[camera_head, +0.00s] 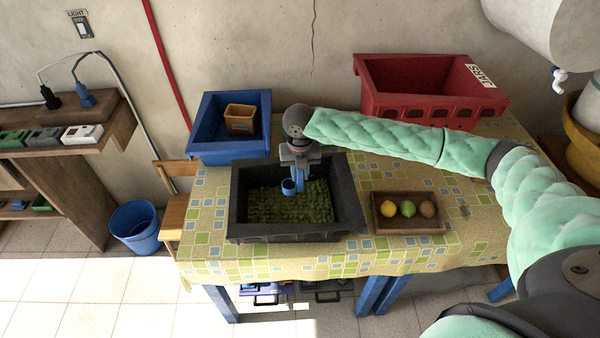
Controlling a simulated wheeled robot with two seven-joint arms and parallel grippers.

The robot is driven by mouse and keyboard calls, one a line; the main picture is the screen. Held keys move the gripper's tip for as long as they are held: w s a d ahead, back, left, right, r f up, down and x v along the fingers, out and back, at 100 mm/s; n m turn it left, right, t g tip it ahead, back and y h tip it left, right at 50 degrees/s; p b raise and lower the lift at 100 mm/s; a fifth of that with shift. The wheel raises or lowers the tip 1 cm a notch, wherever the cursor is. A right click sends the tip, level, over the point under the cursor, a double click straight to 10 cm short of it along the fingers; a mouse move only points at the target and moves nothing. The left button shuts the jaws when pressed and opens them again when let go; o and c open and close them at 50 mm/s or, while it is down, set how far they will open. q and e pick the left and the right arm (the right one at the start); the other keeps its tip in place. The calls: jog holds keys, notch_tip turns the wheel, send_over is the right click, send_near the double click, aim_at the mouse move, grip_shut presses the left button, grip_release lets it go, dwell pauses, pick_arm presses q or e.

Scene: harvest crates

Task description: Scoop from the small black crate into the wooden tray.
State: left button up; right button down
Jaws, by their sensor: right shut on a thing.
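The small black crate (240,204) stands on the table and holds a bed of small green bits (285,207). My right gripper (298,166) points down over the crate, shut on a blue scoop (289,187). The scoop's round cup hangs over the green bits; I cannot tell whether it touches them or holds any. The wooden tray (410,227) is right of the crate. In it lie a yellow lemon (388,210), a green lime (407,208) and a brown fruit (428,209) in a row. My left gripper is not in view.
A blue crate (215,149) with a small orange-brown box (240,119) is behind left. A red crate (430,110) is behind right. The patterned tablecloth (464,240) is bare right of the tray. My right arm crosses above the table's right side.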

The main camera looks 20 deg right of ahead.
jog(key=shift+r, duration=0.25)
jog(key=shift+r+p, duration=0.3)
jog(key=shift+p, duration=0.1)
jog(key=shift+r+p, duration=0.85)
jog(key=shift+r, duration=0.2)
jog(key=shift+r+p, duration=0.5)
jog(key=shift+r, duration=0.7)
